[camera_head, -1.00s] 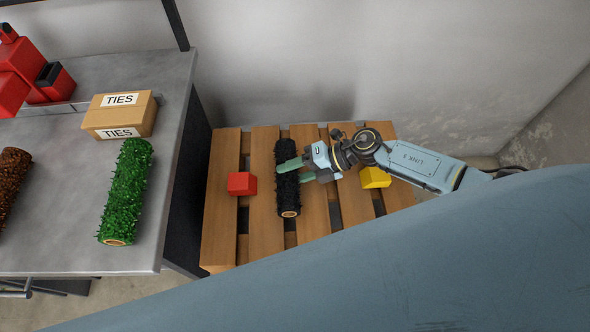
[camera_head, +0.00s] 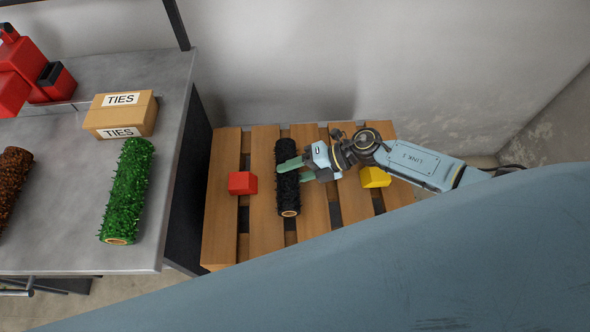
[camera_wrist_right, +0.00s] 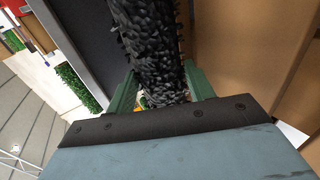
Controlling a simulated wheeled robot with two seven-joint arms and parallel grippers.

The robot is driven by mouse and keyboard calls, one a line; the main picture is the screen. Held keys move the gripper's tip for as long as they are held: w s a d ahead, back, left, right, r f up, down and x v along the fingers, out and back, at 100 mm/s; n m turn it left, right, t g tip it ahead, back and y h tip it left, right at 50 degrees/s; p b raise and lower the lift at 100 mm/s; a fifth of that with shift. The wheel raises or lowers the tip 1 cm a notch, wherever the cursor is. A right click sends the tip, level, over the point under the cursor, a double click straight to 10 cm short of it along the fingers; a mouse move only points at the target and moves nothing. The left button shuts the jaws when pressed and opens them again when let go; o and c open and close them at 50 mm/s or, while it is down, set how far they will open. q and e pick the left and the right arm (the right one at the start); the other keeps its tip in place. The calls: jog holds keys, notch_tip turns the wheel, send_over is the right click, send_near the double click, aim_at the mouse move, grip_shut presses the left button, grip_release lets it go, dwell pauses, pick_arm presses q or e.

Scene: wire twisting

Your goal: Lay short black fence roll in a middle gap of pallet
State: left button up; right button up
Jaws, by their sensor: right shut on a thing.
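The short black fence roll (camera_head: 288,199) is over the wooden pallet (camera_head: 217,222), lengthwise along a middle gap between slats. Whether it rests in the gap or is held just above it, I cannot tell. My right gripper (camera_head: 288,170) is shut on the roll around its middle, coming in from the right. In the right wrist view the black roll (camera_wrist_right: 150,50) passes between the green fingers (camera_wrist_right: 160,95). My left gripper is not in view.
A red block (camera_head: 242,183) and a yellow block (camera_head: 374,177) sit on the pallet on either side. The grey table (camera_head: 75,255) at left holds a green roll (camera_head: 128,190), a brown roll (camera_head: 10,180), a TIES box (camera_head: 120,113) and red items. A wall stands behind the pallet.

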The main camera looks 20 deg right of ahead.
jog(key=shift+f, duration=0.4)
dwell(0.5)
jog(key=shift+r, duration=0.2)
jog(key=shift+r+p, duration=0.3)
jog(key=shift+w+d, duration=0.1)
dwell(0.6)
dwell(1.1)
jog(key=shift+f, duration=0.45)
jog(key=shift+r, duration=0.1)
jog(key=shift+r+p, duration=0.3)
jog(key=shift+r, duration=0.05)
